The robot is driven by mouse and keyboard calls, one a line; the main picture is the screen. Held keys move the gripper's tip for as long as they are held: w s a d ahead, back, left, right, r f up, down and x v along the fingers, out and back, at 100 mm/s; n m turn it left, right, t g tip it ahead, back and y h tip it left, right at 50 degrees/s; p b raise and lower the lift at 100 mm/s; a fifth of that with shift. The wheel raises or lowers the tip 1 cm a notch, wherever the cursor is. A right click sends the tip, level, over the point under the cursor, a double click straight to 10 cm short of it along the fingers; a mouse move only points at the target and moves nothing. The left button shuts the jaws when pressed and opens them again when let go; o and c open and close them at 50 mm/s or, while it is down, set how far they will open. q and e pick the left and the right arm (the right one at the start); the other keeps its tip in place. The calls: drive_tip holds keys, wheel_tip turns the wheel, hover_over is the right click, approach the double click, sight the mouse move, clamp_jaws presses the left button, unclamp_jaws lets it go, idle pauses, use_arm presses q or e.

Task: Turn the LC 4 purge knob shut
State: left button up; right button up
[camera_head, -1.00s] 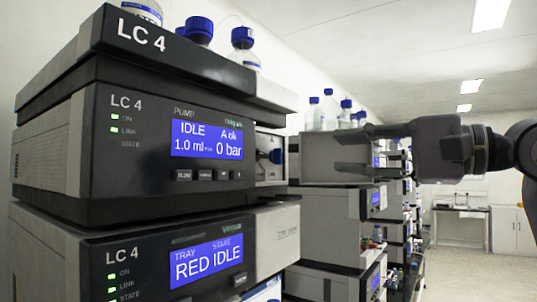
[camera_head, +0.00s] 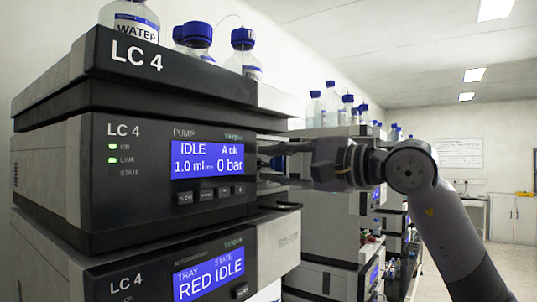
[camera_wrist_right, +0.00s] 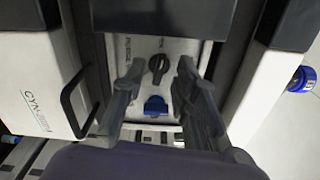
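The LC 4 pump module (camera_head: 150,205) shows a lit IDLE screen reading 0 bar. In the right wrist view, a dark knob (camera_wrist_right: 158,67) sits on a light panel in a recess of the module's side. A blue knob-like part (camera_wrist_right: 155,105) is on the same panel, closer to the palm. My right gripper (camera_wrist_right: 160,68) is open and empty, with its fingertips on either side of the dark knob and a visible gap to each. In the head view the right gripper (camera_head: 270,164) reaches in from the right at the module's side; the dark knob cannot be made out there. My left gripper is not in view.
Bottles with blue caps (camera_head: 198,38) stand on top of the LC 4 stack. The tray module (camera_head: 215,270) is directly below the pump. More stacks (camera_head: 325,215) stand behind my right gripper. Open floor (camera_head: 510,262) lies to the right.

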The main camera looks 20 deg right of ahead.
drive_tip(key=shift+x, duration=0.8)
drive_tip(key=shift+c, duration=0.3)
drive_tip(key=shift+s, duration=0.15)
clamp_jaws()
